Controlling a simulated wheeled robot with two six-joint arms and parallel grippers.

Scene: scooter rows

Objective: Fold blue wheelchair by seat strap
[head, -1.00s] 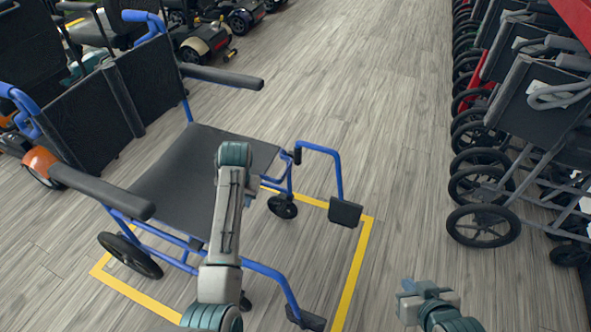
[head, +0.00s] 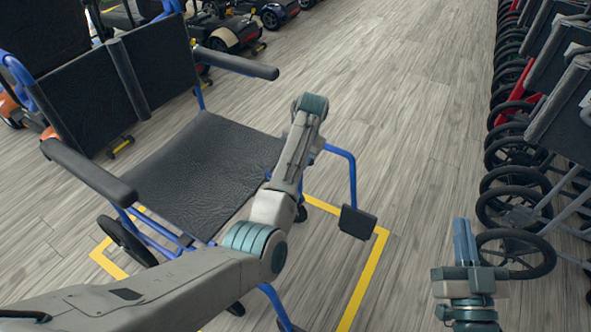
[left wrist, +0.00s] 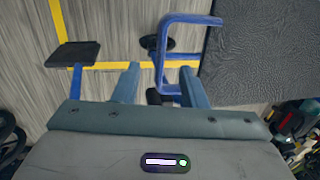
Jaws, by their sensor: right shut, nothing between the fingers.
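The blue wheelchair (head: 345,160) stands unfolded in the head view, its black seat (head: 205,165) spread flat and its footrest (head: 358,222) to the right. I cannot make out a strap on the seat. My left arm reaches across the seat's front edge, and its gripper is hidden in the head view. In the left wrist view, the left gripper (left wrist: 160,83) is open, with fingers apart and the wheelchair's blue front tube (left wrist: 163,45) showing beyond them. The seat (left wrist: 262,50) is on the right there. My right gripper (head: 463,240) is shut and empty, away from the wheelchair.
A yellow floor outline (head: 365,275) surrounds the wheelchair. A row of folded wheeled frames (head: 560,120) lines the right side, close to my right gripper. Mobility scooters (head: 225,30) stand at the back left. The wooden aisle (head: 410,100) between is clear.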

